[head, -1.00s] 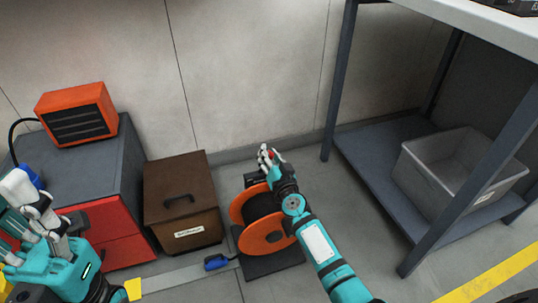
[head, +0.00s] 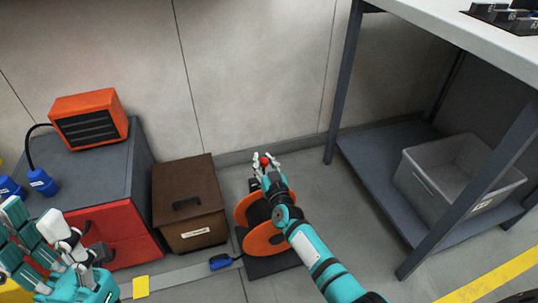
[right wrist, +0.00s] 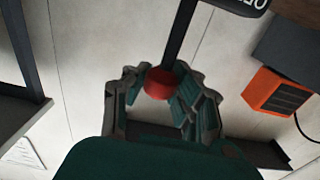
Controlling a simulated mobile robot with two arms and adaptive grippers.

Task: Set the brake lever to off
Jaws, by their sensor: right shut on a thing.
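The brake lever's red knob (head: 265,161) sits at the back of an orange cable reel (head: 262,241). My right gripper (head: 263,165) is shut on the knob, with its fingers around it. In the right wrist view the red knob (right wrist: 160,83) lies between the fingers, on a dark rod (right wrist: 181,35) running to the top edge. A dark label plate (right wrist: 240,4) with partly cut-off white letters shows at the top. The lever's base is hidden behind my arm in the head view. My left gripper (head: 38,228) is at lower left, its fingers spread and empty.
A brown box (head: 190,218) stands left of the reel, beside a red and grey cabinet (head: 100,170) bearing an orange heater (head: 90,117). A blue connector (head: 220,262) lies on the floor. A shelf bench (head: 370,165) with a grey bin (head: 425,190) is at right.

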